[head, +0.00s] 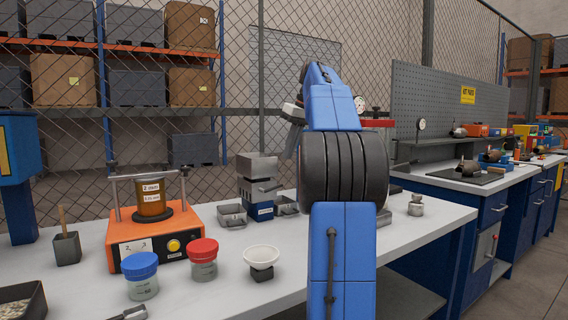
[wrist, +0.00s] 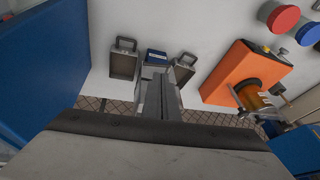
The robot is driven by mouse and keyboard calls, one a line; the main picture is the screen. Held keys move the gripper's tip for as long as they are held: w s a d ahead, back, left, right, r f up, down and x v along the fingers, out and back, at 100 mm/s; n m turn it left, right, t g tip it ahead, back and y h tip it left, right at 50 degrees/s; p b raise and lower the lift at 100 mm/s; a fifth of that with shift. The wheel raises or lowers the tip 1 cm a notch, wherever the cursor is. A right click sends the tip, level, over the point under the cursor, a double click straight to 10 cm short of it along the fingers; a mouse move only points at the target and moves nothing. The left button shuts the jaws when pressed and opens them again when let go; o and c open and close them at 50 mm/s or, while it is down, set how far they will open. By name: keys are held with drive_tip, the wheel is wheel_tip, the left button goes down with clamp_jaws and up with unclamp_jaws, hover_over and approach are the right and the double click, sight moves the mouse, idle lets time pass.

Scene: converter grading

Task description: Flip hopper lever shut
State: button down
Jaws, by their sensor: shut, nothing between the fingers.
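The hopper device is a small splitter with a grey metal hopper (head: 257,166) on a grey and blue body (head: 259,203), standing on the white bench. In the wrist view its blue front (wrist: 156,55) shows between two grey pans, and my fingers cover part of it. I cannot clearly make out the lever in either view. My gripper (wrist: 169,78) is shut and empty, with its fingers over the splitter area in the wrist view. In the head view my arm hides much of the gripper, which shows up and to the right of the hopper.
Grey pans (head: 231,215) flank the splitter. An orange sieve shaker (head: 155,240) stands to its left. A blue-lidded jar (head: 142,276), a red-lidded jar (head: 203,260) and a white funnel (head: 261,257) stand in front. A wire mesh fence is behind the bench.

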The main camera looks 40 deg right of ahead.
drive_tip(key=shift+v, duration=1)
drive_tip(key=shift+d+f, duration=0.1)
drive_tip(key=shift+d, duration=0.05)
